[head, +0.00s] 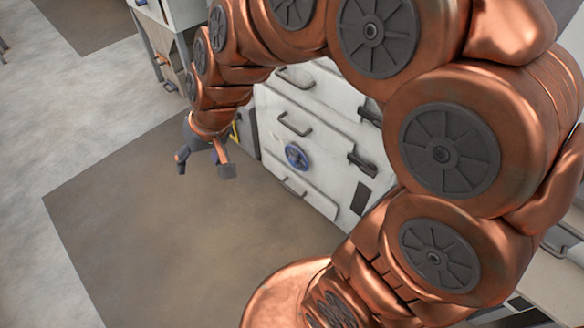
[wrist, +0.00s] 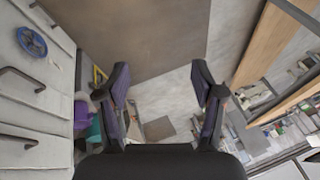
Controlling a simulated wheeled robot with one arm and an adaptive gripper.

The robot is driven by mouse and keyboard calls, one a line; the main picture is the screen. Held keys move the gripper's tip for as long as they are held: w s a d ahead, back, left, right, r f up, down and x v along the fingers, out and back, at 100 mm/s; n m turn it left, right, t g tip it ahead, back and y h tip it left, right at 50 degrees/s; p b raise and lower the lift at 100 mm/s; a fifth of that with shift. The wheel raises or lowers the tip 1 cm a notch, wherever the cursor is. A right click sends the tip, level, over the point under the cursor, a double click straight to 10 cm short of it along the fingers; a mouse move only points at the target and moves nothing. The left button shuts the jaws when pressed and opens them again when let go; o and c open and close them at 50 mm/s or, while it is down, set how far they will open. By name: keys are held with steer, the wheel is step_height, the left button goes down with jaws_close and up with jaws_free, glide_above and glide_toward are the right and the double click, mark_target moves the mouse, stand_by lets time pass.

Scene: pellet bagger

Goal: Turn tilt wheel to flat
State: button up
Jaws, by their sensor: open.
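The tilt wheel, a small blue handwheel (head: 297,156), sits on the front of a white cabinet-like machine (head: 330,130), on the lower part of its face. The wheel also shows in the wrist view at the upper left (wrist: 32,42), off to the side of my fingers. My gripper (head: 205,166) is open and empty, hanging to the left of the machine's front in the head view, apart from the wheel. Its two dark fingers (wrist: 162,90) are spread wide in the wrist view. The wheel's exact turn angle is too small to tell.
The machine's face has several dark bar handles (head: 294,126) and dark latches (head: 362,164). A brown floor mat (head: 150,230) lies before it, clear. In the wrist view, purple and green items (wrist: 82,118) lie at left, and a wooden-edged shelf (wrist: 275,45) with clutter stands at right.

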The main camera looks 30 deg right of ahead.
steer(key=w+f+m+t+h+b, duration=0.1)
steer(key=w+f+m+t+b, duration=0.15)
steer(key=w+f+b, duration=0.6)
steer(key=w+f+m+t+h+b, duration=0.1)
steer(key=w+f+m+t+b, duration=0.2)
steer(key=w+f, duration=1.1)
steer(key=w+d+f+m+t+h+b, duration=0.2)
steer(key=w+d+f+h+b, duration=0.3)
steer(key=w+d+f, duration=0.5)
steer(key=m+g+h+b, duration=0.5)
steer(key=h+b, duration=0.9)
glide_toward(291, 163)
steer(key=d, duration=0.4)
steer(key=shift+w+b+x, duration=0.2)
steer(key=shift+b+x, duration=0.1)
steer(key=shift+x, duration=0.9)
steer(key=shift+w+b+x, duration=0.15)
steer(key=shift+b+x, duration=0.1)
steer(key=shift+x, duration=1)
steer(key=shift+w+b+x, duration=0.2)
steer(key=shift+b+x, duration=0.1)
steer(key=shift+x, duration=0.9)
steer(key=shift+a+r, duration=0.1)
steer(key=shift+a, duration=0.05)
steer(key=shift+c, duration=0.4)
